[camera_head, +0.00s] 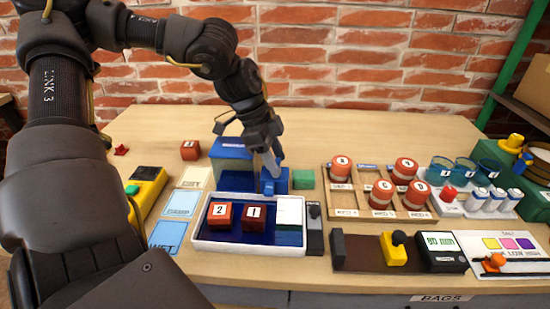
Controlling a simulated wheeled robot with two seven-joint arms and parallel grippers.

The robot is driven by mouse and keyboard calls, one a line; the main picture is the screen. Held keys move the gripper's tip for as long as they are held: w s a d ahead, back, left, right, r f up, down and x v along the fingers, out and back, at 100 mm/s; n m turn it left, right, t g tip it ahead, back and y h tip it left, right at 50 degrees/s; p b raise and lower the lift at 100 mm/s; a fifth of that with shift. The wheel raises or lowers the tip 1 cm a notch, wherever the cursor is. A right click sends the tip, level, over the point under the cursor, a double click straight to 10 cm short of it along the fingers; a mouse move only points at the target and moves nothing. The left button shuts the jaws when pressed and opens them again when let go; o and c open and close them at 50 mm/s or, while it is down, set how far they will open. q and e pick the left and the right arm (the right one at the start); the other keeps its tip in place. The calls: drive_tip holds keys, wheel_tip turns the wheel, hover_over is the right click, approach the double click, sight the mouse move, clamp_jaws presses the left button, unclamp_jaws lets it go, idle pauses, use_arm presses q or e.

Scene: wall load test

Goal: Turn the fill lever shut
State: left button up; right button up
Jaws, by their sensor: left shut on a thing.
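My left gripper (267,178) reaches down from above at the back edge of a white-rimmed tray (203,233). Its fingers are shut on a small blue piece (268,188), which looks like the fill lever; the fingers hide part of it, so its angle is hard to tell. A blue block-shaped tank (230,158) stands just left of the gripper. The tray has a dark blue inside and holds two red cubes, one marked 2 (220,215) and one marked 1 (254,217). My right gripper is not in view.
A green block (303,179) sits right of the gripper. A wooden rack (333,201) holds several orange-red weights further right, beside teal cups and white bottles. A yellow slider (394,249) and a display (442,252) stand in front. Bare table lies behind the rack.

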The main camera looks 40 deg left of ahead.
use_arm(q)
drive_tip(key=m+g, duration=0.1)
drive_tip(key=m, duration=0.1)
drive_tip(key=shift+m, duration=0.3)
drive_tip(key=m+g, duration=0.1)
drive_tip(key=m, duration=0.3)
drive_tip(key=shift+w+g+h, duration=0.1)
drive_tip(key=shift+g+h, duration=0.2)
drive_tip(key=shift+g, duration=0.1)
drive_tip(key=m+g, duration=0.1)
drive_tip(key=m, duration=0.3)
drive_tip(key=shift+w, duration=0.1)
drive_tip(key=shift+m+g+y, duration=0.4)
drive_tip(key=shift+m, duration=1.3)
drive_tip(key=shift+r+m+g+y+p, duration=0.1)
drive_tip(key=shift+m+g+y+p, duration=0.4)
drive_tip(key=shift+m+p, duration=0.75)
drive_tip(key=shift+m, duration=0.05)
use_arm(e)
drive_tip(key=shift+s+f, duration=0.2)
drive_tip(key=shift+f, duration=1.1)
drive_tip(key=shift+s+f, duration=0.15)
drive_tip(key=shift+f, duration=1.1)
